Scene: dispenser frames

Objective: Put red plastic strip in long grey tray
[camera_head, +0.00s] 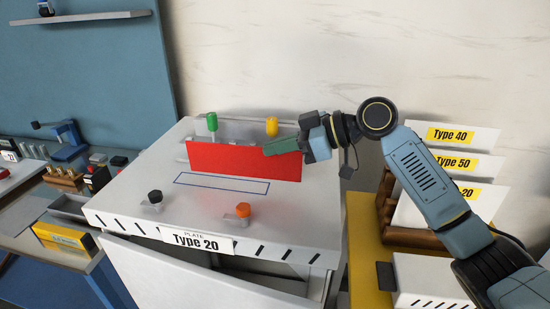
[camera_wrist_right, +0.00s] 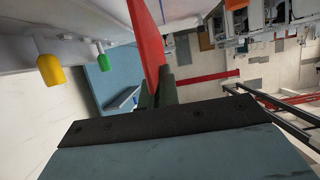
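The red plastic strip (camera_head: 225,160) stands upright on its long edge above the white machine top, behind the blue outlined rectangle. My right gripper (camera_head: 283,146) is shut on its upper right end. In the right wrist view the strip (camera_wrist_right: 148,45) runs between the dark fingers (camera_wrist_right: 157,92). Whether the strip's lower edge touches the machine top is unclear. A long grey tray (camera_head: 70,208) appears on the left table, behind a yellow box and partly hidden by the machine. My left gripper is not in view.
The white machine (camera_head: 135,205) carries green (camera_head: 212,121), yellow (camera_head: 272,126), black (camera_head: 155,197) and orange (camera_head: 243,209) knobs. A yellow box (camera_head: 62,238) and blue tool (camera_head: 67,141) are on the left table. Labelled white plates (camera_head: 455,165) stand in a rack at right.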

